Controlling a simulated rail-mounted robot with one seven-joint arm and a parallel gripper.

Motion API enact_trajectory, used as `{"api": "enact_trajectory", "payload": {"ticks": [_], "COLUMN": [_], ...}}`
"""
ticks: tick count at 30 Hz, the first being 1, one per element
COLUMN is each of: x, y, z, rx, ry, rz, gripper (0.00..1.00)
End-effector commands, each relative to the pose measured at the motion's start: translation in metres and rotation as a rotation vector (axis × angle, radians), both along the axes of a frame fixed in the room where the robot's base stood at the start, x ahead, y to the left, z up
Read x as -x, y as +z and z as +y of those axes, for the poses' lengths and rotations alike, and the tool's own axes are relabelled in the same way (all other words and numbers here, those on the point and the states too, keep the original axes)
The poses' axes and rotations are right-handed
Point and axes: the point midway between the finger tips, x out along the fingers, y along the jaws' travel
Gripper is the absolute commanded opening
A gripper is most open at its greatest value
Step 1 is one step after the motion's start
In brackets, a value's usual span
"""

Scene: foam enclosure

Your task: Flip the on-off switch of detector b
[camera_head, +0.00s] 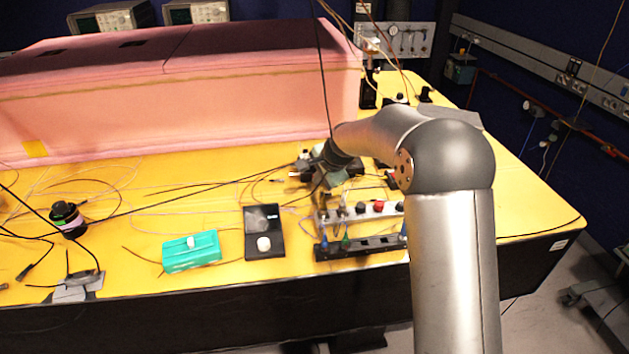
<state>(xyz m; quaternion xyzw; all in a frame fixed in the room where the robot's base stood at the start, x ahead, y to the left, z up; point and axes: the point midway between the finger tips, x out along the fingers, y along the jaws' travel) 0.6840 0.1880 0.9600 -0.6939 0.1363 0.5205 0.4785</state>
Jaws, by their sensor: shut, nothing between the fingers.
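My arm reaches in from the lower right, and its wrist bends down over the yellow table (225,185). My gripper (322,188) is small and dark in this view, shut and empty. It is just behind a grey strip (365,212) bearing several knobs and connectors; I cannot tell whether it touches anything. Small dark devices (302,172) sit around the gripper, partly hidden by it and the arm. No label reading detector b is legible, and I cannot pick out its on-off switch.
A black strip with connectors (362,247) lies in front of the grey strip. A black box with a white knob (264,232) and a green box (192,252) stand to the left. A pink foam enclosure (180,95) fills the back. Loose cables cross the table's left.

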Motion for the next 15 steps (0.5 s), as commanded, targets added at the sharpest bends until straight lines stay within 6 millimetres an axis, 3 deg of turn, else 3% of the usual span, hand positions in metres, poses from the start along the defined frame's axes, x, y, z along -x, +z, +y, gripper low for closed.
{"api": "enact_trajectory", "payload": {"ticks": [15], "x": [-0.0061], "y": [0.0015], "z": [0.0016], "rx": [-0.001], "ry": [0.001], "rz": [0.001], "gripper": [0.00]}}
